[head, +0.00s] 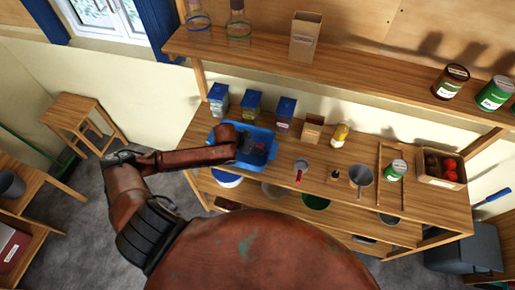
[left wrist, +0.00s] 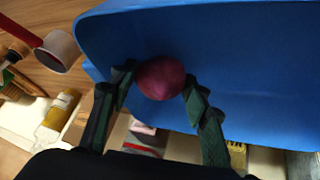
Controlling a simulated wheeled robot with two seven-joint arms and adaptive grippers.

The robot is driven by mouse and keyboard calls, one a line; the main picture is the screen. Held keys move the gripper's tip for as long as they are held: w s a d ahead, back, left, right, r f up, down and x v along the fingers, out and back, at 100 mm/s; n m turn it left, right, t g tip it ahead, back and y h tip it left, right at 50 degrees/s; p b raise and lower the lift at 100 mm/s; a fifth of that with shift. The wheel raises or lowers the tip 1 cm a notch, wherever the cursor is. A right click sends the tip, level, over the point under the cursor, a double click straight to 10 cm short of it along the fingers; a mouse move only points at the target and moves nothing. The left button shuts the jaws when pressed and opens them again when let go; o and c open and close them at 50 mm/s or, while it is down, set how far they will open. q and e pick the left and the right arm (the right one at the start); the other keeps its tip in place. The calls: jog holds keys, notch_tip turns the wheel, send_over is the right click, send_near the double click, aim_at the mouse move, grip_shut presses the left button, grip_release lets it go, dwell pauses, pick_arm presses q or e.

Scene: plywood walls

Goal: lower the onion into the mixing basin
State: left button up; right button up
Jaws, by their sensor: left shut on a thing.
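The onion (left wrist: 161,78) is round and dark red-purple. My left gripper (left wrist: 160,82) is shut on it, one dark finger on each side. Blue wall of the mixing basin (left wrist: 235,50) fills much of the left wrist view behind the onion. In the head view the blue basin (head: 268,140) stands on the left part of the workbench, and my left gripper (head: 247,149) is over it, hiding part of its inside. I cannot tell whether the onion touches the basin. My right gripper is not in view.
Blue boxes (head: 252,103) stand behind the basin. A red-handled cup (head: 301,166), a yellow bottle (head: 340,134), a grey mug (head: 360,176) and a crate with red items (head: 440,167) stand to the right. An upper shelf (head: 340,75) runs behind. A wooden stool (head: 85,118) stands left.

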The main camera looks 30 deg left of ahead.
pick_arm(q)
jog(key=shift+f+b, duration=0.35)
jog(key=shift+f, duration=0.7)
dwell(0.5)
dwell(0.4)
jog(key=o, duration=1.3)
jog(key=v, duration=1.2)
